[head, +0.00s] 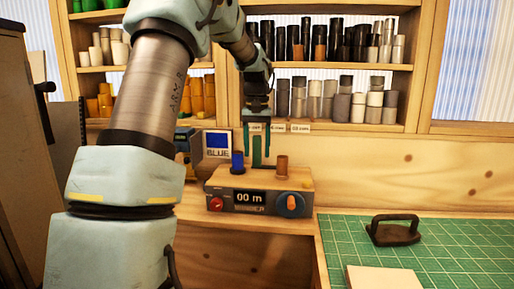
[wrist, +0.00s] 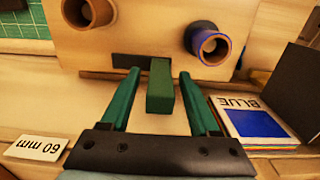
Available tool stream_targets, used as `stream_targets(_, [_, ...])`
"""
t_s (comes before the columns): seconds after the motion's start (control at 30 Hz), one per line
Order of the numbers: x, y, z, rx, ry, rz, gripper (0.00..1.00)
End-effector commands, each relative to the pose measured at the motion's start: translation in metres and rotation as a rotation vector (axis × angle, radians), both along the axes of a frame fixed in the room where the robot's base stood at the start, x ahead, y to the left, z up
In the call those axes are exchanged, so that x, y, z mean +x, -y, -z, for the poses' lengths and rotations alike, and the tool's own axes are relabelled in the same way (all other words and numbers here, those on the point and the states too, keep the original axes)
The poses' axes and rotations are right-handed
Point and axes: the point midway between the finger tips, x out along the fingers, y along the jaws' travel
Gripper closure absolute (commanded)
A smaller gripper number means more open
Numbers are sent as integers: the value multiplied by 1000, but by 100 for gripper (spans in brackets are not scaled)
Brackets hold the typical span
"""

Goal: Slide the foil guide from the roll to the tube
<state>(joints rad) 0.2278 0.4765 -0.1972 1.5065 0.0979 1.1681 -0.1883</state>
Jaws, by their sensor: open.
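The foil guide is a green upright block (wrist: 160,85) at the blue-roll end of a dark slot in the winder's top; the slot runs on toward the tube. It also shows in the head view (head: 257,158). The blue roll (head: 237,163) stands upright at the left of the winder (head: 258,190), and the brown cardboard tube (head: 281,168) at the right. In the wrist view the roll (wrist: 208,45) is right and the tube (wrist: 90,12) left. My gripper (wrist: 160,88) is open, its two green fingers on either side of the guide with visible gaps.
A card reading BLUE (head: 217,145) stands behind the roll. Shelves of coloured rolls (head: 330,100) fill the back wall, with size labels such as the 60 mm tag (wrist: 40,147). A green cutting mat (head: 440,240) with a dark handled tool (head: 394,231) lies at right.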

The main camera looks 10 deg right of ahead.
Motion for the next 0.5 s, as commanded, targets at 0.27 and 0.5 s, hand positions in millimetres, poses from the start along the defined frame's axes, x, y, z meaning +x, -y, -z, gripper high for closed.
stream_targets(0.27, [0, 0, 0, 0, 0, 0, 55])
stream_targets(0.5, [0, 0, 0, 0, 0, 0, 82])
